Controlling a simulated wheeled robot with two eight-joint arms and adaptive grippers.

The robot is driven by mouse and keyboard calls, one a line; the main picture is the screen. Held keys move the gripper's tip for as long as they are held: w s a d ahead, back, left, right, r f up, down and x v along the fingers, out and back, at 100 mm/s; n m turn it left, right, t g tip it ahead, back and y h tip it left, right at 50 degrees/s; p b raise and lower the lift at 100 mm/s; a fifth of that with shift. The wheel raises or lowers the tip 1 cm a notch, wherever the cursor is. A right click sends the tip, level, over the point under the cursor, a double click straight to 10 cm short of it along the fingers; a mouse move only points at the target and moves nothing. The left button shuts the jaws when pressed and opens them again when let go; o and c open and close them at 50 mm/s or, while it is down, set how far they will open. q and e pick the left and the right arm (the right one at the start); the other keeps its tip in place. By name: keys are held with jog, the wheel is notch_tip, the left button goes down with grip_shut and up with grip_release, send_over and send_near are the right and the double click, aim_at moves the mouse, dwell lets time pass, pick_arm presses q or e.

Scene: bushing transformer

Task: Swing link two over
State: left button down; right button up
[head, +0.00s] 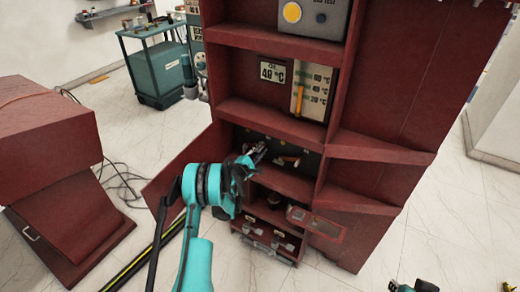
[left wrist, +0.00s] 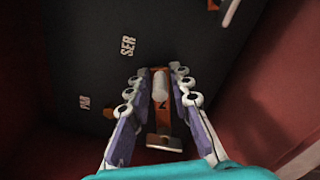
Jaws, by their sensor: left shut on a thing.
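My left gripper (head: 260,150) reaches into the recess of the red cabinet. In the left wrist view my left gripper (left wrist: 160,82) is shut on the pale handle of link two (left wrist: 161,125), a copper-coloured bar with a dark mark that looks like a rotated 2. The bar lies across the dark panel (left wrist: 75,60), with its near end below the fingers. The labels SER (left wrist: 128,46) and PAR (left wrist: 83,102) are on the panel left of the bar. In the head view the gripper hides most of this link.
Another link (head: 287,161) sits right of the gripper in the recess; it shows at the top of the left wrist view (left wrist: 230,10). Red walls flank the panel. An open door (head: 180,165) stands left, a shelf (head: 270,120) above, and a drawer unit (head: 265,240) below.

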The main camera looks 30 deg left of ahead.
pick_arm(q)
jog(key=c, duration=1.6)
grip_release()
jog(key=shift+f, duration=0.15)
jog(key=shift+o, duration=0.2)
jog(key=s, duration=0.7)
jog(key=shift+s+a, duration=0.25)
jog(key=shift+s, duration=0.05)
